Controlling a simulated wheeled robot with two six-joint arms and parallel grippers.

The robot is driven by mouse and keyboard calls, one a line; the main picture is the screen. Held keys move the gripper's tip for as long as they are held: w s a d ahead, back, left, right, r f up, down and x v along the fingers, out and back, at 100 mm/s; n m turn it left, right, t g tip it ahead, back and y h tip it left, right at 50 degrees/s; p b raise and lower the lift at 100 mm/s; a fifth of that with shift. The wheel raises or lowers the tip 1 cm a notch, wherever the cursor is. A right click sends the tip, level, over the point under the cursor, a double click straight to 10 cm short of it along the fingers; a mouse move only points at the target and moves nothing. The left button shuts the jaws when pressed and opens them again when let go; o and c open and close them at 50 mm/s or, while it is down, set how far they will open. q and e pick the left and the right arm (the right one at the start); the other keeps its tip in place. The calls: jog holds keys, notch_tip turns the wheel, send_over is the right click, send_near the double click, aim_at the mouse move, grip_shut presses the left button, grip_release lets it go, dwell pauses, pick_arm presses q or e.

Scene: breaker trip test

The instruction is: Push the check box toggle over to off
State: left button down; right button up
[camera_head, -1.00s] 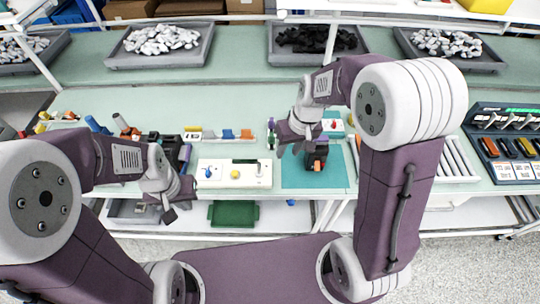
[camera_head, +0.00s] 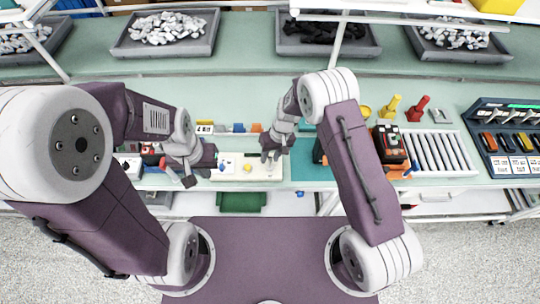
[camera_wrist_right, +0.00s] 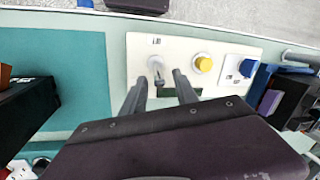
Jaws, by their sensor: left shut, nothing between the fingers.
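The check box (camera_head: 232,174) is a flat cream panel on the bench. In the right wrist view the check box (camera_wrist_right: 139,50) carries a grey toggle lever (camera_wrist_right: 157,68), a yellow button (camera_wrist_right: 203,64) and a blue knob (camera_wrist_right: 246,68). My right gripper (camera_head: 272,157) is over the box's right end. In its wrist view the right gripper (camera_wrist_right: 157,85) is open and empty, with its fingertips on either side of the toggle in the picture; contact cannot be told. My left gripper (camera_head: 190,181) is shut and empty, near the box's left end.
A teal mat (camera_head: 310,173) lies right of the box. A dark object (camera_head: 318,150) on it is partly hidden by my right arm. A black device (camera_head: 388,140), grey rollers (camera_head: 438,152) and a breaker rack (camera_head: 505,140) stand further right.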

jog(key=shift+s+f, duration=0.2)
jog(key=shift+f, duration=0.25)
